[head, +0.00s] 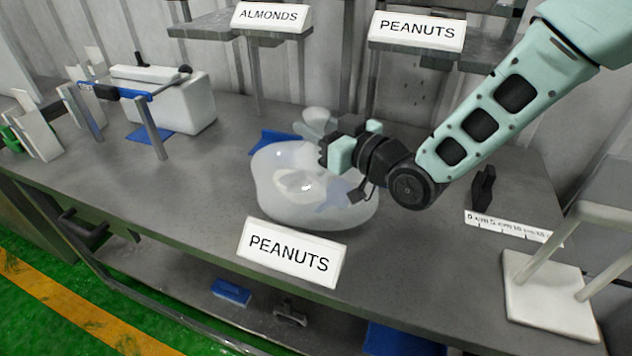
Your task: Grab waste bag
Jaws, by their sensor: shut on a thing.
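A translucent, pale plastic waste bag (287,190) sits on the grey workbench, behind the front "PEANUTS" sign. Its rounded body rests on the bench top, and a gathered upper part (316,117) shows behind my gripper. My gripper (330,152) reaches in from the right at the top of the bag. It is shut on the bag near its neck. The fingertips are partly hidden by the gripper's own body, so the exact grip point is hard to see.
The grey workbench (200,190) has free room left of the bag. A "PEANUTS" sign (291,253) stands at the front edge. A white box (185,100) with a blue-topped stand is at left. A white stand (550,295) and a ruler strip (513,229) are at right.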

